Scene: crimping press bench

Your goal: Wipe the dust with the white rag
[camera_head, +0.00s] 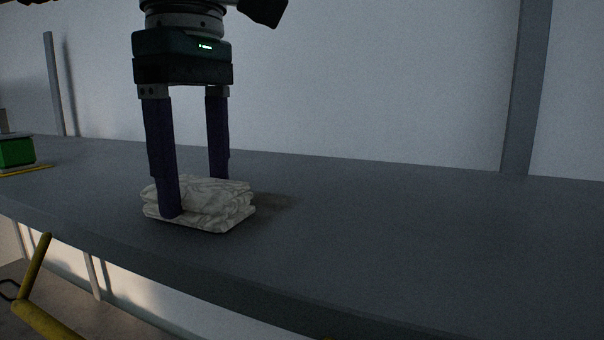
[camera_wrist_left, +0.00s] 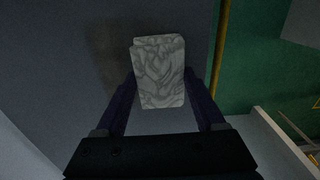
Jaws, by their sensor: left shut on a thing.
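The white rag (camera_head: 228,204) is a folded, grey-patterned bundle lying on the grey bench top (camera_head: 400,230), near its front edge. My left gripper (camera_head: 192,196) points straight down with one finger on each side of the rag, shut on it. In the left wrist view the rag (camera_wrist_left: 160,72) sits between the two dark fingers (camera_wrist_left: 158,90). A faint darker patch (camera_head: 277,201) lies on the bench just right of the rag; I cannot tell whether it is dust or shadow. My right gripper is not in view.
A green box (camera_head: 16,152) stands at the far left of the bench beside a thin yellow strip (camera_head: 25,171). A pale wall (camera_head: 380,80) with a grey post (camera_head: 524,90) rises behind. The bench right of the rag is clear. A yellow bar (camera_head: 42,318) is below the front edge.

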